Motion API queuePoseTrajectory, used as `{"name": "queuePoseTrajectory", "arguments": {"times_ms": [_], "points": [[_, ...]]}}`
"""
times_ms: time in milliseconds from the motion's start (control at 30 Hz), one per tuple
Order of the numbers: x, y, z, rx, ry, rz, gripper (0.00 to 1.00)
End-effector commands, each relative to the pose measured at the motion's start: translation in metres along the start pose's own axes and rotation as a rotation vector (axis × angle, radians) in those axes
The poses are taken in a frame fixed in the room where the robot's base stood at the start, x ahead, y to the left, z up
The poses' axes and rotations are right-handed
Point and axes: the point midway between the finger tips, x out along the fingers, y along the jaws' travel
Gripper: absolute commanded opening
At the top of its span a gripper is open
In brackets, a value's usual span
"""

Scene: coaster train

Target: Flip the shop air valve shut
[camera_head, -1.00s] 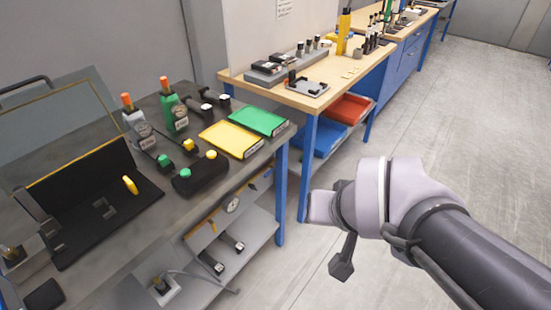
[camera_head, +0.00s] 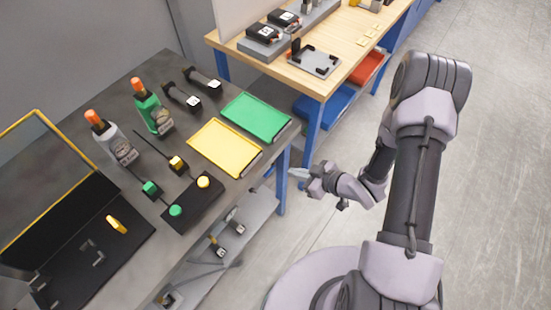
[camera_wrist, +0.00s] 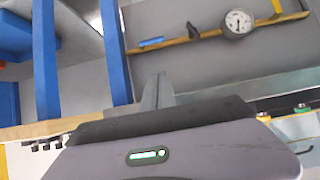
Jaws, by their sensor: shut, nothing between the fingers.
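My gripper (camera_head: 297,173) is shut and empty, beside the right end of the grey bench in the head view. Its closed fingers (camera_wrist: 158,90) point up into the wrist view. Beyond them a yellowish strip carries a blue lever-like handle (camera_wrist: 150,42), a small black fitting (camera_wrist: 192,30) and a round gauge (camera_wrist: 238,22). The blue handle lies roughly along the strip, and the fingers are apart from it. A yellow handle (camera_wrist: 276,6) is cut off at the top. I cannot read a label naming the shop air valve. The strip is mostly hidden under the bench top in the head view.
The grey bench holds a green tray (camera_head: 257,117), a yellow tray (camera_head: 225,147) and bottles. Its blue leg (camera_head: 283,182) stands close to my gripper. A lower shelf (camera_head: 258,215) holds small parts. A wooden bench (camera_head: 345,70) stands behind. The floor at right is clear.

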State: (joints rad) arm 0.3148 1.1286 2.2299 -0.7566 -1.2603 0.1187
Motion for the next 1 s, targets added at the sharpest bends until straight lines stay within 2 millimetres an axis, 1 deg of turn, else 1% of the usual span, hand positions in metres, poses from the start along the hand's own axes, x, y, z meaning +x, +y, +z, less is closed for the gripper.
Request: {"name": "queuePoseTrajectory", "arguments": {"times_ms": [167,267,367,733,833,1000], "points": [[0.0,0.001,0.0,0.0,-0.002,0.002,0.0],[0.006,0.0,0.001,-0.001,-0.003,0.001,0.0],[0.021,0.0,0.002,-0.002,-0.003,-0.001,0.0],[0.102,0.0,0.003,-0.002,-0.003,0.0,0.0],[0.115,0.001,0.016,0.002,-0.004,0.003,0.0],[0.127,0.001,0.027,0.001,-0.004,0.003,0.0]]}}
